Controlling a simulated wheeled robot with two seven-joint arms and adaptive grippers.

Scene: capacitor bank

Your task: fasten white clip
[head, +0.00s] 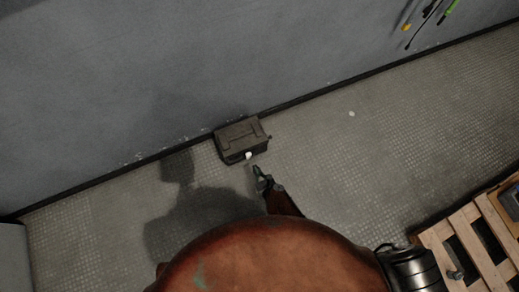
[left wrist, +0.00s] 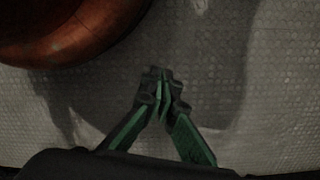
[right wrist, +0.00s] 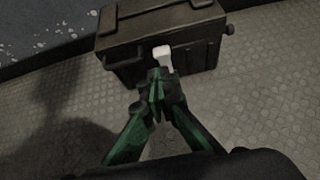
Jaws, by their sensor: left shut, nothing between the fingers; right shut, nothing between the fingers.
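The white clip (head: 248,155) is on the front face of a dark box (head: 240,134) that stands on the floor against the wall. In the right wrist view the clip (right wrist: 163,55) sits at the upper front edge of the box (right wrist: 190,50). My right gripper (head: 261,175) is shut and empty, in front of the box and just short of the clip in the head view. In the right wrist view its tips (right wrist: 160,82) overlap the clip's lower end; I cannot tell if they touch. My left gripper (left wrist: 160,80) is shut and empty above bare floor.
The grey wall (head: 150,70) rises behind the box. A wooden pallet (head: 435,238) is at the lower right. A small white piece (head: 351,114) lies on the floor.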

